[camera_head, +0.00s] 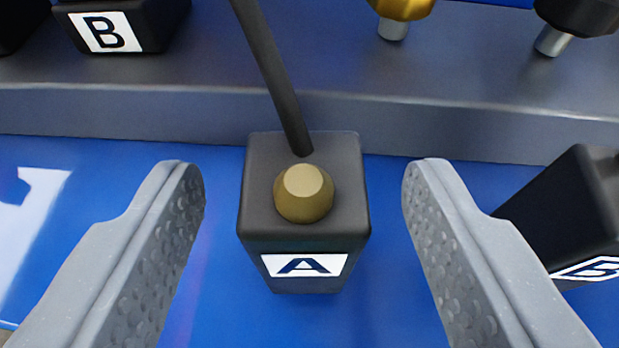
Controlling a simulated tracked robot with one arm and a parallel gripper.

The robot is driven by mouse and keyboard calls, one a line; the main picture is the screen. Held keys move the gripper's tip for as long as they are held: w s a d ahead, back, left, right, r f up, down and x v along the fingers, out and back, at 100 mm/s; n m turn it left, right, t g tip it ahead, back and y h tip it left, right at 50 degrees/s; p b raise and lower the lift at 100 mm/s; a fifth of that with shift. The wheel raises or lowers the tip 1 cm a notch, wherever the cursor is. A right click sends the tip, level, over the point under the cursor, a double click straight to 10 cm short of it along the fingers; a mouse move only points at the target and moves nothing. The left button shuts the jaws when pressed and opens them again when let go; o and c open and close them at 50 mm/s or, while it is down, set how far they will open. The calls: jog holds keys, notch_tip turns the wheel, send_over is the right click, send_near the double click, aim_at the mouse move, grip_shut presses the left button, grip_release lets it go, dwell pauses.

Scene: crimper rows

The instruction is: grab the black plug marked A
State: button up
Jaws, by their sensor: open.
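The black plug marked A (303,215) stands on the blue surface in the middle of the view. It is a dark block with a brass-coloured knob on top and a white label with an A on its front face. A dark rod or cable rises from its top toward the upper left. My gripper (303,190) is open, with one grey finger on each side of the plug. A gap of blue shows between the plug and each finger, so neither appears to touch it.
A grey raised ledge (200,112) runs across behind the plug. A black block marked B (115,28) sits on it at the upper left. Another black labelled block (575,215) stands close beyond the right finger. Gold (402,8) and black (582,15) parts with metal pins show at the top right.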

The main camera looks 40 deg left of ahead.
aim_at(310, 153)
jog(key=shift+x, duration=2.05)
jog(key=shift+r, duration=0.1)
jog(key=c, duration=1.1)
